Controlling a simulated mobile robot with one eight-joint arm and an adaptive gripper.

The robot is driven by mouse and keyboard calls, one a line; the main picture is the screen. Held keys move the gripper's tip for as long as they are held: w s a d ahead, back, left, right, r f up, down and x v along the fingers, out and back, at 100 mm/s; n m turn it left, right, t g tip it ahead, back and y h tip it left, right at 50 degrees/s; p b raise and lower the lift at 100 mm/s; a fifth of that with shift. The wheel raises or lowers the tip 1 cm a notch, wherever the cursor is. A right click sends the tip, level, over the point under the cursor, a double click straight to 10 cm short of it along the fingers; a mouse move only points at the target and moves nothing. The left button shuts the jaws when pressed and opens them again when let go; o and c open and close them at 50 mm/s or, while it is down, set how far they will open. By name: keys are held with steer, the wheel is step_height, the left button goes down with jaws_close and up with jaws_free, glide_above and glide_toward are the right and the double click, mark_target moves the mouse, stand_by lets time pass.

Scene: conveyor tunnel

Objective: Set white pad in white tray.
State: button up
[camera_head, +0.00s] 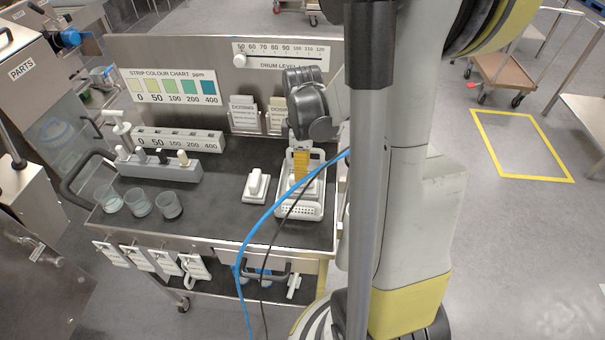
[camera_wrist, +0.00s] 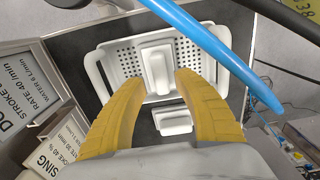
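The white tray (camera_head: 298,211) sits on the dark cart top, below my gripper (camera_head: 301,167). In the wrist view, the tray (camera_wrist: 96,74) has a perforated floor and end handles. A white pad with a raised grip (camera_wrist: 157,70) lies inside the tray. It shows between the two yellow fingers of my gripper (camera_wrist: 160,80), which are spread with a gap on each side. A second white pad (camera_head: 256,187) lies on the cart left of the tray; it also shows in the wrist view (camera_wrist: 174,120). My fingers partly hide the tray in the head view.
Several glass cups (camera_head: 139,202) and a grey block with knobs (camera_head: 158,166) stand left on the cart. Dosing cards (camera_head: 243,113) and a colour chart panel (camera_head: 172,87) stand behind. A blue cable (camera_head: 272,211) crosses in front of the tray. Bare cart top lies left of the second pad.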

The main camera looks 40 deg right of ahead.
step_height(320, 180, up, 7)
steer(key=p, duration=0.2)
steer(key=s+a+r+m+t, duration=0.2)
steer(key=a+r+m+t, duration=0.1)
steer(key=a, duration=0.7)
steer(key=s+a+r+m+t, duration=0.3)
steer(key=a+r, duration=0.4)
steer(key=a, duration=0.3)
steer(key=shift+r+m+t, duration=0.2)
steer(key=shift+m+t, duration=0.4)
steer(key=shift+m, duration=0.6)
